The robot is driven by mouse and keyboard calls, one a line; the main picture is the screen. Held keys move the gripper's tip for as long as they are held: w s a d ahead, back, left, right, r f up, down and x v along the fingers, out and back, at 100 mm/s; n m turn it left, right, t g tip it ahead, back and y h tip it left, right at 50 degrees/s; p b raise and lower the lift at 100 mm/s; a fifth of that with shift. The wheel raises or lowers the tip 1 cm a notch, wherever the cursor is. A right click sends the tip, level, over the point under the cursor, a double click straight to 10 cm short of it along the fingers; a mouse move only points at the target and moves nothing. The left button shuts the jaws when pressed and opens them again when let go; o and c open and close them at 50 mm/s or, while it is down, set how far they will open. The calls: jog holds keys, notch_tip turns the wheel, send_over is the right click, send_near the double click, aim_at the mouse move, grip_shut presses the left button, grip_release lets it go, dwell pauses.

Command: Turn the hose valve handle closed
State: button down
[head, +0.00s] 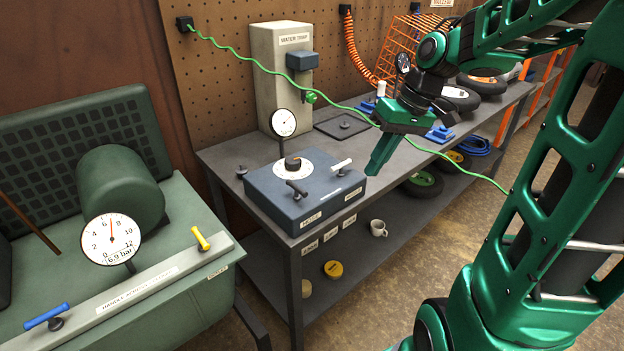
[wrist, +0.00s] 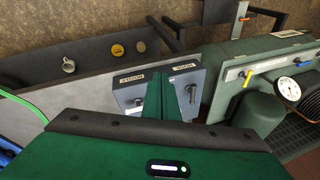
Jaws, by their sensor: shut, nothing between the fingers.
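The hose valve handle (head: 297,189) is a dark bar on the front left of the blue-grey valve box (head: 280,205). In the wrist view the same handle (wrist: 191,94) sits by the HOSE label (wrist: 184,67), right of my fingers. A second, whitish handle (head: 342,164) is at the box's right; the wrist view shows it (wrist: 136,102) by the NOZZLE label (wrist: 132,77). My gripper (head: 374,170) is shut and empty, pointing down just right of the box in the head view, apart from the hose handle. My fingers (wrist: 162,80) hide part of the box in the wrist view.
A gauge (head: 283,123) and dial knob (head: 292,162) rise from the box. A water trap (head: 280,75) stands behind. A green hose (head: 345,103) crosses the bench. The compressor (head: 120,187) with its gauge (head: 110,239) is at left. A mug (head: 378,228) is on the lower shelf.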

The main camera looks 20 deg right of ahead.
jog(key=w+a+r+n+y, duration=0.2)
jog(key=w+n+y, duration=0.15)
jog(key=w, duration=0.45)
send_near(297, 191)
jog(key=shift+n+h, duration=0.25)
jog(key=shift+n, duration=0.1)
jog(key=f, duration=0.1)
jog(key=w+d+f, duration=0.2)
jog(key=f, duration=0.1)
jog(key=shift+d+f, duration=0.1)
jog(key=shift+d, duration=0.1)
jog(key=shift+s+a+f, duration=0.1)
jog(key=shift+s+a, duration=0.05)
jog(key=shift+a, duration=0.4)
jog(key=shift+s+a+f, duration=0.15)
jog(key=shift+s+a, duration=0.05)
jog(key=shift+a, duration=0.35)
jog(key=shift+s+a+f, duration=0.15)
jog(key=shift+s+a, duration=0.05)
jog(key=shift+a, duration=0.55)
jog(key=shift+d, duration=0.1)
